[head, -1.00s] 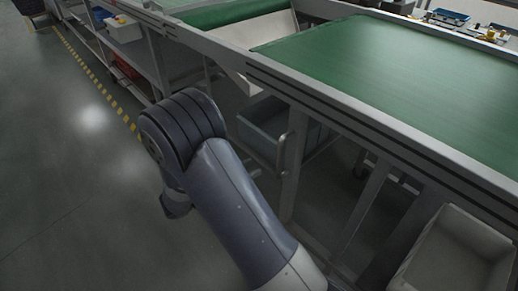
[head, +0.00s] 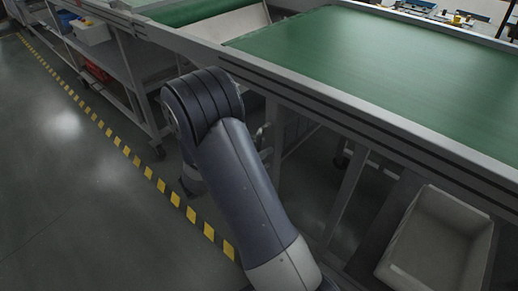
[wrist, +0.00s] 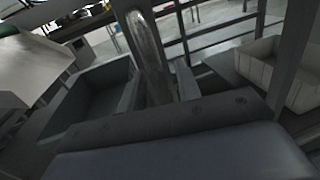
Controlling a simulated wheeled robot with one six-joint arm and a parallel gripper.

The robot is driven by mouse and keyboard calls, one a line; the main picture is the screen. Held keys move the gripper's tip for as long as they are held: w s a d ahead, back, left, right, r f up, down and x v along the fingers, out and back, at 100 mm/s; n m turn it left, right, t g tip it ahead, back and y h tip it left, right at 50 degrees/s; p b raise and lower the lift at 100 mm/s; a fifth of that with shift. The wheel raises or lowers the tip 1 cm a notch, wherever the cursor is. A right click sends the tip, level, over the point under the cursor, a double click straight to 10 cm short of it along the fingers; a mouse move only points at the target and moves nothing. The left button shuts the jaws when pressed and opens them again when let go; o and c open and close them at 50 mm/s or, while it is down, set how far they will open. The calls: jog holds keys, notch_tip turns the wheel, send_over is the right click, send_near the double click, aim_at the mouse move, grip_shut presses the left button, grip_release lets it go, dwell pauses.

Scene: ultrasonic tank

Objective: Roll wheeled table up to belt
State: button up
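The belt (head: 360,75) is a flat green surface in a grey metal frame, across the upper right of the head view. A grey table with shelves and casters (head: 135,77) stands at the left, beside the belt line; I cannot tell for certain that it is the wheeled table. In the wrist view two dark fingers of my gripper (wrist: 158,90) stand either side of a shiny upright bar (wrist: 148,45). I cannot tell whether they touch it.
A grey open bin (wrist: 85,95) is left of the bar in the wrist view. A pale crate (head: 440,245) sits low under the belt frame. A yellow-black floor line (head: 125,150) runs along the tables. The floor left of it is clear.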

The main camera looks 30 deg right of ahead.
grip_shut()
dwell(0.3)
jog(key=shift+w, duration=0.1)
